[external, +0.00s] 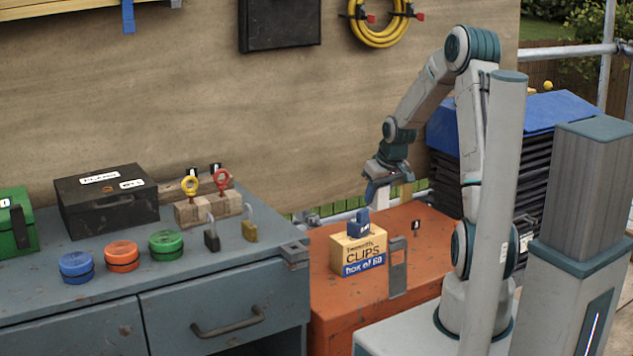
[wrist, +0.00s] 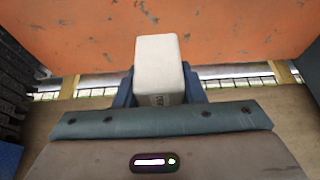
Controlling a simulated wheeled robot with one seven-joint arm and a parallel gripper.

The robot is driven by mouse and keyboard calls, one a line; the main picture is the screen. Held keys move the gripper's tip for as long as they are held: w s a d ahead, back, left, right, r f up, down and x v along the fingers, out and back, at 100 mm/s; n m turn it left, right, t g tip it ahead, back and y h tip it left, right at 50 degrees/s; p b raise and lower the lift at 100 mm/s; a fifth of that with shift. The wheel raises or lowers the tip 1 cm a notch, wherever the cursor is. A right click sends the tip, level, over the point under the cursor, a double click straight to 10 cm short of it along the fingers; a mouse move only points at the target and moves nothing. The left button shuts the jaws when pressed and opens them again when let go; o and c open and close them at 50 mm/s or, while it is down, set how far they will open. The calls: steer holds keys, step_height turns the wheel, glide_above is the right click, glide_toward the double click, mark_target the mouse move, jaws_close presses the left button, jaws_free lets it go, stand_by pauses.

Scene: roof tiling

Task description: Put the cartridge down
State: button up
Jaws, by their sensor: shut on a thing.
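The cartridge (wrist: 160,68) is a pale grey-white block with small dark lettering near its lower end. My gripper (wrist: 158,92) is shut on it, with a blue finger on each side.
The orange cabinet top (external: 325,238) carries a cardboard clips box (external: 345,262) with a blue item (external: 358,223) on it and a grey upright plate (external: 398,268) beside it. A blue-grey bench (external: 40,265) with tins, padlocks and boxes stands left.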

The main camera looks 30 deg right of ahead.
steer(key=w+a+f, duration=0.1)
steer(key=a, duration=0.1)
steer(key=w+a+f, duration=0.2)
steer(key=w+a+f+b, duration=0.1)
steer(key=w+a+f, duration=0.1)
steer(key=shift+w+a, duration=0.1)
steer(key=shift+a, duration=0.3)
steer(key=shift+f+b, duration=0.4)
steer(key=shift+f, duration=1.8)
steer(key=o, duration=1)
